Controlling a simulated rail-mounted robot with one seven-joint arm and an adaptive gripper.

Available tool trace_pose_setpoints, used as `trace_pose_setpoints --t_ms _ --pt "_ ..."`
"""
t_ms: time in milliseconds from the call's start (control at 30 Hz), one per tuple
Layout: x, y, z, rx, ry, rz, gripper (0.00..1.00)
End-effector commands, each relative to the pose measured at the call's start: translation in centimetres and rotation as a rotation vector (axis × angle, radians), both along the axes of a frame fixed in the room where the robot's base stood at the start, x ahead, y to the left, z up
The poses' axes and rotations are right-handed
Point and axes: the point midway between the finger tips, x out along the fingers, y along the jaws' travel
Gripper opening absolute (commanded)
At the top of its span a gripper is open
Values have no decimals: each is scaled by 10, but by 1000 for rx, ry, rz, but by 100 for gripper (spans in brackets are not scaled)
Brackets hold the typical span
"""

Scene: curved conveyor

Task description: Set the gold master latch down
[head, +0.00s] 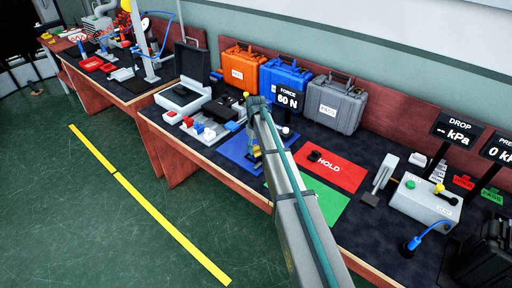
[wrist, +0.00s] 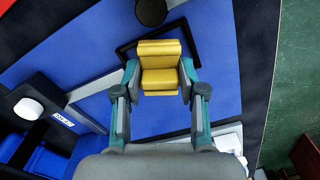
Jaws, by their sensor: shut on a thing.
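The gold latch (wrist: 160,66) is a blocky yellow piece between the two fingers of my gripper (wrist: 160,88) in the wrist view. The fingers are shut on its sides. Beneath it is a blue mat (wrist: 212,50) with a black square outline (wrist: 128,50). I cannot tell whether the latch touches the mat. In the head view my gripper (head: 253,152) is low over the blue mat (head: 232,150), and a bit of yellow shows at its tip. My arm hides part of the mat there.
A red HOLD mat (head: 345,172) with a dark piece (head: 314,156) and a green mat (head: 330,205) lie to the right. A "60 N" force display (head: 289,98) stands behind. Orange (head: 243,68), blue (head: 285,72) and grey (head: 335,106) cases line the back. Small red, blue and white parts (head: 198,128) sit left.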

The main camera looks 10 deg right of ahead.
Motion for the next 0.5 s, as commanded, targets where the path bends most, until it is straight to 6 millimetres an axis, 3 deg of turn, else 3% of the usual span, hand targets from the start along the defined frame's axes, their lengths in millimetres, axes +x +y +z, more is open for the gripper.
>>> trace_pose_setpoints --t_ms 500 --pt "0 0 -10 0 -1 0 9"
